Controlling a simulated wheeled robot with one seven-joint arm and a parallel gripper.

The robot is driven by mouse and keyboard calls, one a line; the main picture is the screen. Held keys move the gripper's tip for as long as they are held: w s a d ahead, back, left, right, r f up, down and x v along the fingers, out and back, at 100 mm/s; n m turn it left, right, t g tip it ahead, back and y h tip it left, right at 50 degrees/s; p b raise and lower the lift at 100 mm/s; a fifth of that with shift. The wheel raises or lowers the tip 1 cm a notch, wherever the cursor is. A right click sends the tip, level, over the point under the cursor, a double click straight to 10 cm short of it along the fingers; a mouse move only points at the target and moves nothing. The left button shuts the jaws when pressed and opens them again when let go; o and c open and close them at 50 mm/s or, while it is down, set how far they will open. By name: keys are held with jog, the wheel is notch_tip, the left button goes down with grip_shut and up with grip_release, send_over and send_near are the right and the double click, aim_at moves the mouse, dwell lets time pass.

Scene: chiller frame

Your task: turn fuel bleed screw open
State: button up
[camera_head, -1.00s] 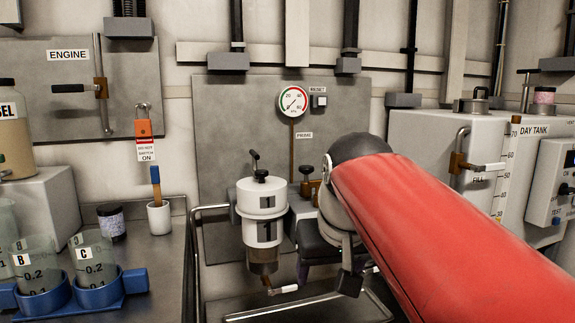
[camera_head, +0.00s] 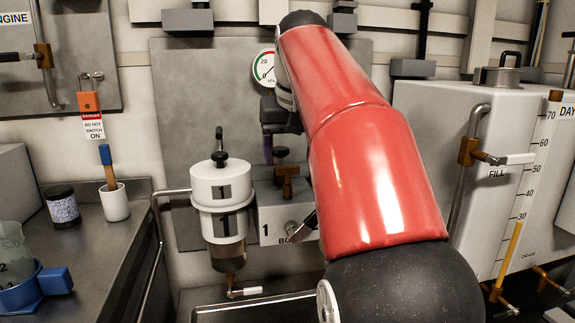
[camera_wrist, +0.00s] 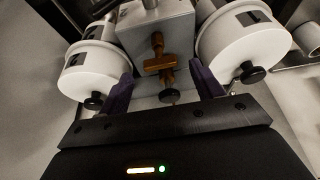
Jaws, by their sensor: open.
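A brass fitting with a black round knob (camera_head: 281,152) stands on the grey valve block (camera_head: 268,222) right of the white filter housing marked 1 (camera_head: 221,187). I cannot tell for sure that it is the bleed screw. In the wrist view the brass fitting (camera_wrist: 158,62) shows a cross piece, and the black knob (camera_wrist: 169,96) sits between my fingers, apart from both. My gripper (camera_wrist: 162,74) is open and empty, its purple fingers either side of the fitting. In the head view my gripper (camera_head: 268,147) is mostly hidden behind my red arm.
Two white filter housings (camera_wrist: 90,72) (camera_wrist: 238,45) with black knobs flank the block closely. A gauge (camera_head: 264,68) is on the panel behind. A day tank (camera_head: 515,150) stands right, a bench with cup (camera_head: 114,203) and beaker (camera_head: 14,250) left.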

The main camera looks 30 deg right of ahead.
aim_at(288, 175)
jog(key=shift+x, duration=1.25)
jog(key=c, duration=1)
